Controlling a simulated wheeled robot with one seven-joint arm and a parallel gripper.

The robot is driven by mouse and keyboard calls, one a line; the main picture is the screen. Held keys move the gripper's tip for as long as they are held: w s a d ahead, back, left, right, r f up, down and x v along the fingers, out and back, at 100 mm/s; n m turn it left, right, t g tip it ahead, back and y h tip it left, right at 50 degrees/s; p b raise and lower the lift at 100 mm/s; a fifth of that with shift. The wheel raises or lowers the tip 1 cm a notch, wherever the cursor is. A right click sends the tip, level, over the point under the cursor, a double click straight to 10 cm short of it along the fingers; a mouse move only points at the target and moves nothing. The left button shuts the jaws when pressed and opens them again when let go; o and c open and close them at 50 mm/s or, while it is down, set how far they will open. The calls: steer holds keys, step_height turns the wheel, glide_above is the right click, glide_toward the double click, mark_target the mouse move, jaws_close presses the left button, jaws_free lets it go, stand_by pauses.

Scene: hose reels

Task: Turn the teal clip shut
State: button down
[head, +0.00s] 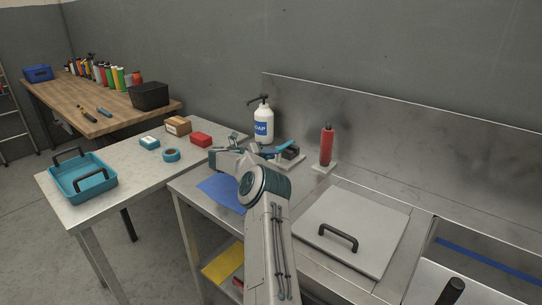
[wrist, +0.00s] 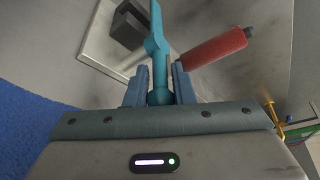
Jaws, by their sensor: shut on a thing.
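The teal clip (wrist: 156,45) is a slim teal bar with a wider bend partway along. In the wrist view my gripper (wrist: 158,85) is shut on its near end, one blue finger on each side. The clip's far end reaches past a dark block (wrist: 125,22) on a pale plate. In the head view the clip (head: 281,148) shows beside the dark block (head: 291,153), at the back of the steel bench. My gripper (head: 262,152) is partly hidden by my own arm there. I cannot tell how far the clip is turned.
A red cylinder (head: 326,145) stands on a small base right of the clip; it is close in the wrist view (wrist: 214,47). A soap bottle (head: 263,125) stands behind. A blue cloth (head: 222,192) lies left. A lid with a black handle (head: 352,232) lies at front right.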

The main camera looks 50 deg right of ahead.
steer(key=shift+r, duration=0.1)
steer(key=c, duration=1.4)
jaws_free()
steer(key=shift+s+d, duration=0.1)
steer(key=shift+c, duration=0.2)
steer(key=shift+w+a, duration=0.2)
steer(key=shift+a, duration=0.05)
steer(key=b+v, duration=0.1)
steer(key=v, duration=1.2)
steer(key=shift+a+b, duration=0.15)
steer(key=shift+b, duration=0.15)
steer(key=shift+r, duration=0.1)
